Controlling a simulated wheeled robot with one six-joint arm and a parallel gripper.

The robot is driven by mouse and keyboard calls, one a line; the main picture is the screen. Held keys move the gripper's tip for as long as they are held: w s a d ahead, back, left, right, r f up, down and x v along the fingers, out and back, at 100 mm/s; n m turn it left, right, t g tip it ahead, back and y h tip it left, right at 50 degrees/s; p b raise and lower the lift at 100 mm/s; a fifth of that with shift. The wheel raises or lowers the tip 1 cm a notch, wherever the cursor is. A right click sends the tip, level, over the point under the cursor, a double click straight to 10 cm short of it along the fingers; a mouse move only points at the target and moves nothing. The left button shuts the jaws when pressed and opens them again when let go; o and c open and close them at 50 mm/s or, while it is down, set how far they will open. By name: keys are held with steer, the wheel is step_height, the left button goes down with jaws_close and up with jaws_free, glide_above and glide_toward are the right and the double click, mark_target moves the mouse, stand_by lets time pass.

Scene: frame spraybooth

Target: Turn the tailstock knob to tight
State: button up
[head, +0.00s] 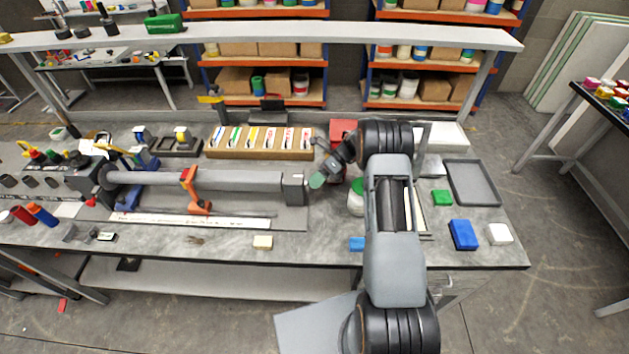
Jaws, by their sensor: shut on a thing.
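A long grey tube (210,180) lies level in a lathe-like frame on the bench. Its right end meets the grey block of the tailstock (294,188). A small dull-green round piece, which looks like the tailstock knob (317,181), shows just right of that block. My gripper (319,172) reaches down to it from the upper right and looks shut on it. The fingers are small and partly hidden, so the exact grip and any tight mark cannot be made out.
A wooden tray of coloured cards (262,142) lies behind the tube. A white jar with a green lid (355,198) stands close right of my gripper. An orange clamp (194,192) crosses the tube. Blue and green blocks and a grey tray (473,182) lie at right.

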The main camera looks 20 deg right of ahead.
steer(key=shift+w+r, duration=0.15)
steer(key=shift+r, duration=0.1)
steer(key=o, duration=0.9)
steer(key=shift+f, duration=0.15)
steer(key=shift+b+v, duration=1.35)
steer(key=shift+v, duration=2.4)
